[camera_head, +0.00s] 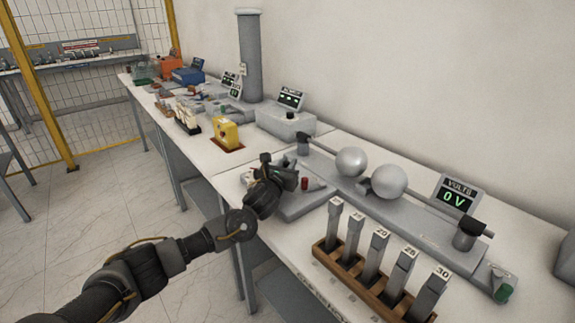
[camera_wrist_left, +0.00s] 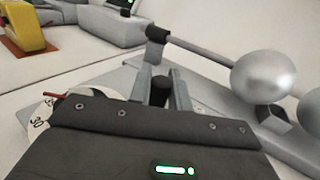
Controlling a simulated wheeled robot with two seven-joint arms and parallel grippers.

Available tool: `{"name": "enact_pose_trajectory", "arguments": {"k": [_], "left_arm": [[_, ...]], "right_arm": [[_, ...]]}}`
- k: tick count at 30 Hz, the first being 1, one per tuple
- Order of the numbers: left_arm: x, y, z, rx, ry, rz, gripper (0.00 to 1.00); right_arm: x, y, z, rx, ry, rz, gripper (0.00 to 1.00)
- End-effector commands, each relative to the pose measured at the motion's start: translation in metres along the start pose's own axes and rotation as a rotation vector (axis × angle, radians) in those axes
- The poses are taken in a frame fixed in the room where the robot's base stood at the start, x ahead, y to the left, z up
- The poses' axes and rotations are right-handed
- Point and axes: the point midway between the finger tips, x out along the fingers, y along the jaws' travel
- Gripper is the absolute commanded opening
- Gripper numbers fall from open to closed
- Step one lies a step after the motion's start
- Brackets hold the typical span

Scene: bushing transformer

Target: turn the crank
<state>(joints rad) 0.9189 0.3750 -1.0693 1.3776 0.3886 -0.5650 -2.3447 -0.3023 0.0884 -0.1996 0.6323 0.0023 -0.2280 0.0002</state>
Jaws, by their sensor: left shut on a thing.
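My left gripper (camera_head: 285,177) reaches in from the left over a grey base plate (camera_head: 305,205) at the table's front edge. It is shut on a dark knob, likely the crank handle (camera_wrist_left: 161,88), seen between the two fingers in the left wrist view, where the gripper (camera_wrist_left: 162,92) also shows. The rest of the crank is hidden by the gripper and arm. A white dial marked 30 (camera_wrist_left: 42,118) with a red pointer shows left of the gripper in the wrist view. My right gripper is not in view.
Two metal spheres (camera_head: 389,182) on a grey base stand to the right, beside a VOLTS display (camera_head: 457,197) reading 0 V. A wooden rack (camera_head: 335,257) of numbered grey blocks sits at the front. A yellow device (camera_head: 226,133) stands farther left.

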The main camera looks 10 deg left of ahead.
Motion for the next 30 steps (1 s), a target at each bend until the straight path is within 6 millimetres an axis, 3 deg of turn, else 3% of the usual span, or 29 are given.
{"name": "enact_pose_trajectory", "arguments": {"k": [4,5,9,20,30], "left_arm": [[0.000,-0.001,0.001,-0.002,-0.002,-0.001,0.00],[0.000,0.000,0.001,-0.002,-0.002,-0.001,0.23],[0.000,0.000,0.001,-0.002,-0.001,0.000,0.39],[-0.005,0.001,-0.001,0.000,0.000,0.000,0.39],[-0.060,0.000,-0.003,-0.001,0.000,-0.003,0.39]], "right_arm": [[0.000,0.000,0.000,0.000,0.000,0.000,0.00],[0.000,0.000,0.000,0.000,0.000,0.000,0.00],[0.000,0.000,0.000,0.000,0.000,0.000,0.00],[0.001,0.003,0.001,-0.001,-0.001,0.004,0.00],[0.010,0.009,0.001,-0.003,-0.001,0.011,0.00]]}}
